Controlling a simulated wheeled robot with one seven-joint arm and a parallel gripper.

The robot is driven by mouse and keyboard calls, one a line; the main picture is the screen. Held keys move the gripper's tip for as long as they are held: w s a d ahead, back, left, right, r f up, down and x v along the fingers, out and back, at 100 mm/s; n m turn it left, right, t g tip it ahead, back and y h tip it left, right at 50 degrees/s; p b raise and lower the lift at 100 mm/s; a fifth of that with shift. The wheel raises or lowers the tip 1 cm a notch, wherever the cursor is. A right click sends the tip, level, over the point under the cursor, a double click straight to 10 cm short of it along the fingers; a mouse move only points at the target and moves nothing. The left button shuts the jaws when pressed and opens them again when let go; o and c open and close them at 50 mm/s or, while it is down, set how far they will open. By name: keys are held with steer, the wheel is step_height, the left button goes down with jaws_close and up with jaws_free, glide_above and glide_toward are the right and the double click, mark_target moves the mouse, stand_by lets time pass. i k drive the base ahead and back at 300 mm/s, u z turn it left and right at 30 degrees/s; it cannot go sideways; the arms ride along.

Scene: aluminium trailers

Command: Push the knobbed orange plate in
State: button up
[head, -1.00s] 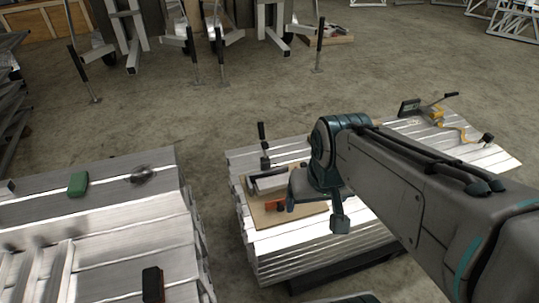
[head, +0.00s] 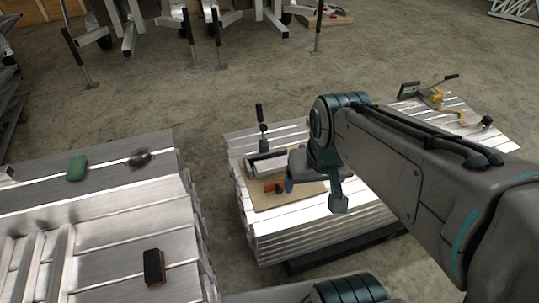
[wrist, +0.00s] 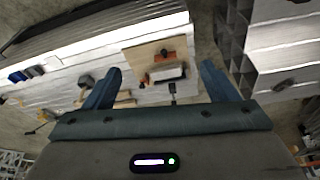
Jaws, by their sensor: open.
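The orange plate (head: 273,186) is small and stands on a tan board on the right-hand stack of aluminium. A dark knob (head: 279,190) shows at its right end. In the wrist view the orange plate (wrist: 164,53) lies ahead, between the finger directions, beside a pale metal block. My gripper (head: 315,192) hangs to the right of the plate in the head view, partly covering the board. In the wrist view my gripper (wrist: 161,69) has its two blue fingers wide apart, with nothing between them and no contact with the plate. How far in the plate sits cannot be told.
The tan board (head: 290,200) also carries a metal channel piece (head: 265,165), with a black-handled clamp (head: 262,125) behind it. A yellow-handled tool (head: 434,97) lies at the far right. The left stack (head: 100,225) holds a green block (head: 77,168) and a black-and-orange block (head: 154,266).

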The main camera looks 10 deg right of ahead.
mark_target(278, 186)
steer(key=u, duration=0.5)
steer(key=k, duration=1.15)
steer(key=z, duration=0.45)
steer(key=i, duration=1.45)
steer(key=u, duration=0.25)
